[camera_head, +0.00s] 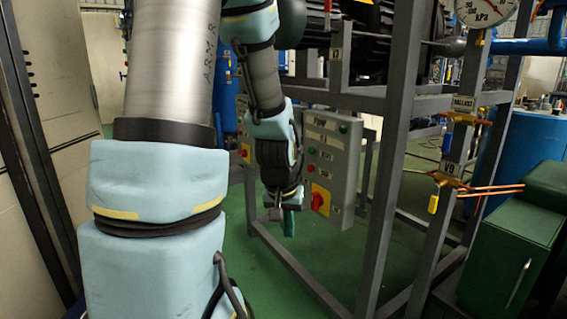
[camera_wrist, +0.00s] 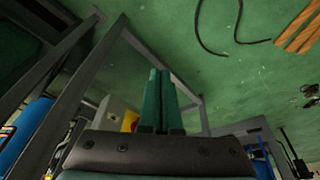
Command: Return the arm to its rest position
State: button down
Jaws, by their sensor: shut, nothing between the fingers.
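My arm fills the left and middle of the head view, with light blue padded joints and grey links. My gripper (camera_head: 290,222) hangs low at the end of the arm, pointing down, just left of a grey control panel (camera_head: 332,150) with a red rotary switch. In the wrist view my gripper (camera_wrist: 161,75) shows two green fingers side by side, closed together with nothing held. Green floor shows beyond the fingertips.
A grey metal frame (camera_head: 398,130) stands right of the gripper and carries the panel, valves and a kPa gauge (camera_head: 484,8). Green cabinets (camera_head: 508,262) stand at the far right. A dark cable (camera_wrist: 238,25) and wooden slats (camera_wrist: 298,30) lie on the floor.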

jog(key=s+a+r+n+g+y+p, duration=0.1)
jog(key=s+a+r+g+p, duration=0.1)
jog(key=s+a+r, duration=0.45)
notch_tip(320, 180, up, 20)
jog(key=a+p, duration=0.1)
jog(key=p, duration=2)
jog(key=shift+a+r+p, duration=0.15)
jog(key=shift+p, duration=0.15)
jog(key=shift+s, duration=0.1)
